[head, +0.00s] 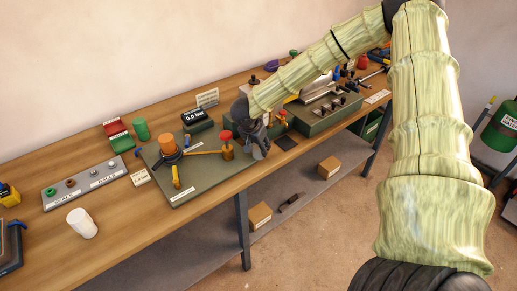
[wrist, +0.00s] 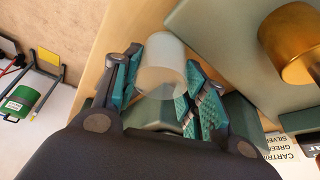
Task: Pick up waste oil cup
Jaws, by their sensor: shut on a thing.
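In the wrist view a pale translucent cup (wrist: 165,50) sits between the two teal-padded fingers of my gripper (wrist: 162,80). The pads touch it on both sides, so my gripper is shut on it. I see no label on the cup. In the head view my gripper (head: 260,151) is at the front right corner of the grey-green plate (head: 205,183), near the bench edge. The held cup cannot be made out there.
A brass cylinder with a red knob (head: 227,147) stands on the plate close beside my gripper; brass also shows in the wrist view (wrist: 290,42). An orange-topped fixture (head: 167,145) is farther left. A green box unit (head: 325,114) is to the right. Open floor lies before the bench.

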